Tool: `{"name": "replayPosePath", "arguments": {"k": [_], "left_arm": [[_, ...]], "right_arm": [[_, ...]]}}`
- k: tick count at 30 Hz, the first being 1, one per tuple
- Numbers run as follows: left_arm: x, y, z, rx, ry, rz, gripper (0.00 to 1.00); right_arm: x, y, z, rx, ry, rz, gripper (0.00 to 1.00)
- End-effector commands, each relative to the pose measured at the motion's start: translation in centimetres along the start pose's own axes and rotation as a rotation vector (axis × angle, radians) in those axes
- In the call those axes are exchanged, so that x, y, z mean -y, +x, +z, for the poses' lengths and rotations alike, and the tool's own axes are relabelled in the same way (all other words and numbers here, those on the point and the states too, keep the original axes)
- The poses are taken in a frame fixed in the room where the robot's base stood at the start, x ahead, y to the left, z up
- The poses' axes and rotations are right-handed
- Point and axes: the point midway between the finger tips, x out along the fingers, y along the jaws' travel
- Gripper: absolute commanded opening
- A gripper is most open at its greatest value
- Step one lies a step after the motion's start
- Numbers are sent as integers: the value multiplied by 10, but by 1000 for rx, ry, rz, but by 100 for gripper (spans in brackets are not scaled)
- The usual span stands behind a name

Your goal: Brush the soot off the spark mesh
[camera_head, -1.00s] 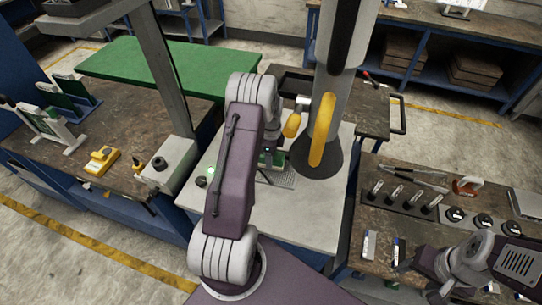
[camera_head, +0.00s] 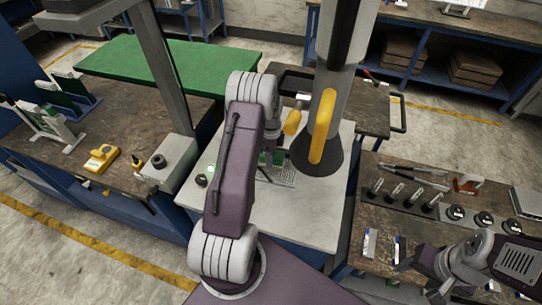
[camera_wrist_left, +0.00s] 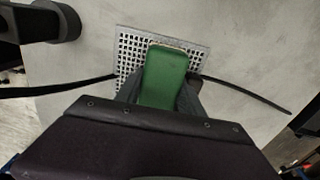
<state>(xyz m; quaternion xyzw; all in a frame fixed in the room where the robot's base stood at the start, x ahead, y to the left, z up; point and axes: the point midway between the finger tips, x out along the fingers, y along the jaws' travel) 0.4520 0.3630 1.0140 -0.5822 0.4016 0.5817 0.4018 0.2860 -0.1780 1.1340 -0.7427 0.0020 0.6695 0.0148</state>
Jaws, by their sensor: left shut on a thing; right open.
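The spark mesh (camera_head: 284,178) is a grey perforated plate lying on the pale bench top below the extraction arm. It also shows in the wrist view (camera_wrist_left: 128,45). My left gripper (camera_head: 268,157) is low over the mesh. It is shut on a green block-like piece, likely the brush (camera_wrist_left: 165,72), which shows between the dark fingers in the wrist view. No soot can be made out. My right gripper (camera_head: 412,278) is open at the lower right, by the right bench.
A grey cone hood (camera_head: 318,158) with a yellow handle (camera_head: 320,128) stands just right of the mesh. Thin dark strips (camera_wrist_left: 245,92) run out on both sides of the mesh. A grey box with a knob (camera_head: 170,160) stands left. The pale bench top's front (camera_head: 285,225) is clear.

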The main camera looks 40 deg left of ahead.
Motion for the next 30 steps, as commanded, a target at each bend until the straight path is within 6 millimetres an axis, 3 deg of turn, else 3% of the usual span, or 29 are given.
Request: {"name": "replayPosePath", "arguments": {"k": [11,21,30], "left_arm": [[0,3,-1,0,0,-1,13],[0,2,-24,0,3,0,13],[0,2,-26,0,0,0,13]], "right_arm": [[0,2,0,0,0,0,59],[0,0,0,0,0,0,59],[0,0,0,0,0,0,59]]}}
